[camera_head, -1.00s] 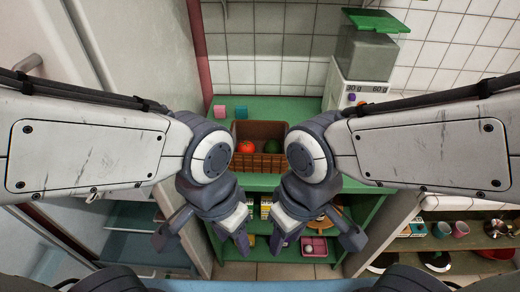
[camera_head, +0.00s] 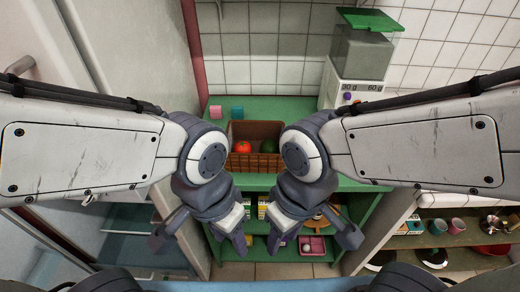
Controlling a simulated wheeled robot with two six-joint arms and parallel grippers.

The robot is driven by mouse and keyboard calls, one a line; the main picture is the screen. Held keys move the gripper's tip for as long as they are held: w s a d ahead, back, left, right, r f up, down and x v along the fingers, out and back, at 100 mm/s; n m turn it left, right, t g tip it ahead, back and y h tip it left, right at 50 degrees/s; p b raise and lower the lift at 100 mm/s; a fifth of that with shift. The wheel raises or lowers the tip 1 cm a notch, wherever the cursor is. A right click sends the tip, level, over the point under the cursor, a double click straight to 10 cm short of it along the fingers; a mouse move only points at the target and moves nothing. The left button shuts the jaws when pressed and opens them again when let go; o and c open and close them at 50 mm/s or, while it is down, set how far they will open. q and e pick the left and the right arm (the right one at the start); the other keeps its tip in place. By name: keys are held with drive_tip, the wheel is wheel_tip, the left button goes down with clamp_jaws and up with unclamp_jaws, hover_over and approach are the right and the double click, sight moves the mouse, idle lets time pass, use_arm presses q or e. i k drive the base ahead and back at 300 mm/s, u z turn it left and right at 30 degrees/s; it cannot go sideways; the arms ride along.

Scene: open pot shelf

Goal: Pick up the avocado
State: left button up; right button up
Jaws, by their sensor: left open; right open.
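A dark green avocado (camera_head: 268,146) lies in a brown crate (camera_head: 257,163) on the top of the green shelf, to the right of a red tomato (camera_head: 243,147). My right arm partly covers the crate's right side. My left gripper (camera_head: 240,240) hangs in front of and below the crate, apart from it, open and empty. My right gripper (camera_head: 273,243) hangs close to its right, also open and empty. Both grippers are well away from the avocado.
A white scale with a green-lidded bin (camera_head: 362,55) stands at the back right. Lower shelves hold boxes and a pink tray (camera_head: 313,245). Cups (camera_head: 458,225) stand on the right shelf.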

sight(269, 146)
drive_tip(key=k, duration=1.3)
drive_tip(key=u, duration=0.4)
drive_tip(key=i, duration=1.8)
drive_tip(key=z, duration=0.65)
